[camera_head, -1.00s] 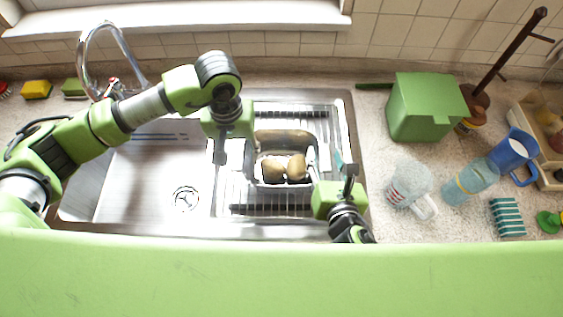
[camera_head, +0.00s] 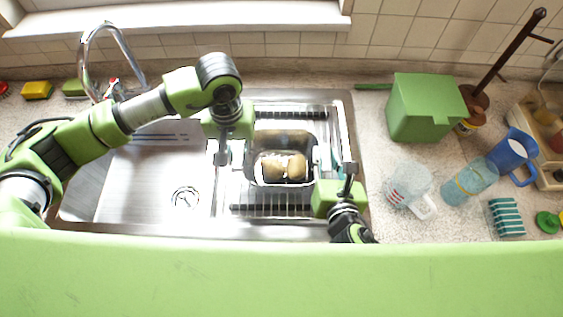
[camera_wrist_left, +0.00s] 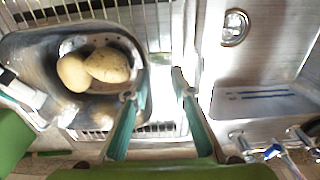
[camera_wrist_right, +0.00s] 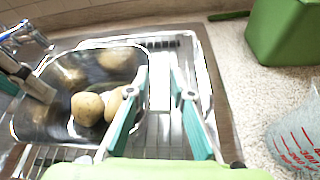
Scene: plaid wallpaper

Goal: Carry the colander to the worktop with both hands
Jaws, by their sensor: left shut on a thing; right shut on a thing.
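The colander (camera_head: 283,138) is a shiny metal, rounded-rectangular basin over the ribbed drainer on the right of the sink. Potatoes (camera_head: 296,166) lie in it; they also show in the left wrist view (camera_wrist_left: 108,65) and the right wrist view (camera_wrist_right: 87,108). My left gripper (camera_head: 222,157) is shut on the colander's left side. In the left wrist view its fingers (camera_wrist_left: 154,86) straddle the rim. My right gripper (camera_head: 346,168) is shut on the colander's right side; its fingers (camera_wrist_right: 153,92) show in the right wrist view. I cannot tell whether the colander is clear of the drainer.
The worktop (camera_head: 375,130) lies right of the sink. A green box (camera_head: 425,108), a clear measuring jug (camera_head: 408,185), a blue-tinted glass (camera_head: 470,183), a blue mug (camera_head: 513,150) and a striped sponge (camera_head: 507,217) stand on it. The tap (camera_head: 84,55) is behind the left basin.

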